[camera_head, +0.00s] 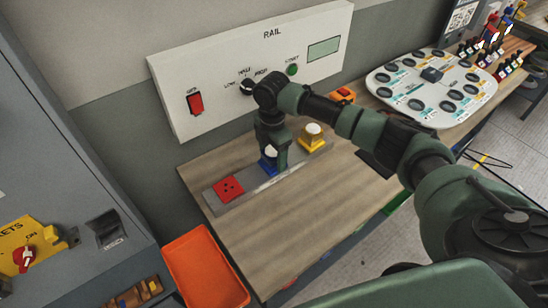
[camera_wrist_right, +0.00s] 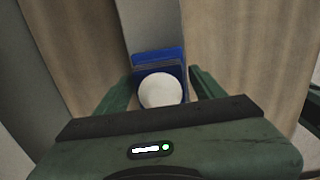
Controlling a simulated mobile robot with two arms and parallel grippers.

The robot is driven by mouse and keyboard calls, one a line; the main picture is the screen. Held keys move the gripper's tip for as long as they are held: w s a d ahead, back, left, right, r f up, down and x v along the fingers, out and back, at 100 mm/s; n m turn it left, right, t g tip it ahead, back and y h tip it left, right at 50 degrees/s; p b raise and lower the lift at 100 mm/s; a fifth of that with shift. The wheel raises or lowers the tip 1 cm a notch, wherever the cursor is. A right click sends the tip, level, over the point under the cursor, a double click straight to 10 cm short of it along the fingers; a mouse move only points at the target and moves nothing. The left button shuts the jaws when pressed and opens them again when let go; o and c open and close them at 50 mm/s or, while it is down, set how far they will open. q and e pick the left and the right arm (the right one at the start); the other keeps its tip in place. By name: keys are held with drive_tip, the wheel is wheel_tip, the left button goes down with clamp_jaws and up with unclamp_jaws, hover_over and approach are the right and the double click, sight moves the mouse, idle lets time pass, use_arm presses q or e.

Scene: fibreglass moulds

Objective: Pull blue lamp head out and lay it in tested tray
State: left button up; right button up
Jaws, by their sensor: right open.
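The blue lamp head (camera_head: 267,165) with a white dome sits on a grey rail (camera_head: 214,201) on the wooden table. My right gripper (camera_head: 274,158) points down over it, open. In the right wrist view the blue lamp head (camera_wrist_right: 158,62) and its white dome lie between the two spread fingers (camera_wrist_right: 160,88); I cannot tell whether they touch it. An orange tray (camera_head: 205,270) stands at the table's left front; no label on it can be read. My left gripper is not in view.
A red block (camera_head: 228,189) and a yellow lamp head (camera_head: 312,140) sit on the rail either side of the blue one. A control panel (camera_head: 225,75) marked RAIL is on the wall behind. A white board (camera_head: 431,88) lies at the right. The front table top is clear.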

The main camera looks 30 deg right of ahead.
idle(0.4)
drive_tip(key=shift+p, duration=0.4)
idle(0.6)
drive_tip(key=shift+p, duration=0.4)
clamp_jaws()
drive_tip(key=shift+r, duration=0.1)
